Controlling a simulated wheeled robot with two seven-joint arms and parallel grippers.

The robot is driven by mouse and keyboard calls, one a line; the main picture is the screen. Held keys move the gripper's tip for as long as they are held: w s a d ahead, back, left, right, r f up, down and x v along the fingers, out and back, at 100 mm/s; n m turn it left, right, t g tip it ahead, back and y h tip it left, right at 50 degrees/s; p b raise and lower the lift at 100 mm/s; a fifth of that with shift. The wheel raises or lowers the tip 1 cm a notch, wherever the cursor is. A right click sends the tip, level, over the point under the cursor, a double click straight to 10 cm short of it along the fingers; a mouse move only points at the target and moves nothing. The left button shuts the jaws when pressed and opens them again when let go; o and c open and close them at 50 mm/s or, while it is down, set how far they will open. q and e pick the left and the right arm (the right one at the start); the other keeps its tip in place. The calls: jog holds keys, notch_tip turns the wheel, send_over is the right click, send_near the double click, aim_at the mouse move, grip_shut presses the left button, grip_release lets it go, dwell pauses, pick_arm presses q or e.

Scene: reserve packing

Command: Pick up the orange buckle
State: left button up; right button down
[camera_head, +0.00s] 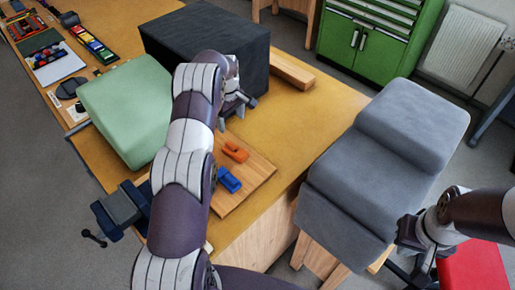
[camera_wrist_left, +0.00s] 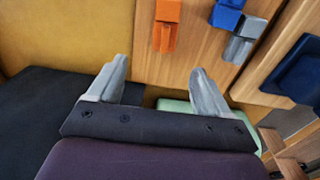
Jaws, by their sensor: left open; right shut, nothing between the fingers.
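The orange buckle (camera_head: 235,151) lies on a wooden board (camera_head: 252,172) on the workbench. It also shows at the top of the left wrist view (camera_wrist_left: 165,28). My left gripper (camera_head: 240,103) is just behind the buckle in the head view, partly covered by my own arm. In the left wrist view its two fingers (camera_wrist_left: 160,68) are spread apart with nothing between them, and the orange buckle lies beyond the fingertips, apart from them. My right gripper (camera_head: 405,235) is shut and empty at the right, beside the grey padded block.
A blue buckle (camera_head: 228,179) lies near the orange one, with a grey piece (camera_wrist_left: 243,40) beside it in the left wrist view. A green block (camera_head: 125,108), a black box (camera_head: 205,38) and a grey padded block (camera_head: 385,160) stand around the board. A vise (camera_head: 122,208) is at the bench's left edge.

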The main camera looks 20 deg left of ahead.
pick_arm(q)
jog(key=n+b, duration=0.1)
jog(key=b, duration=0.6)
send_over(233, 146)
notch_tip(233, 146, down, 8)
jog(key=shift+a+r, duration=0.1)
jog(key=shift+f+p, duration=0.3)
jog(key=shift+p, duration=0.05)
notch_tip(233, 146, down, 4)
jog(key=p, duration=0.2)
jog(key=shift+p, duration=0.35)
jog(key=shift+f, duration=0.35)
jog(key=c, duration=1)
jog(key=shift+c, duration=0.9)
jog(key=shift+r, duration=0.1)
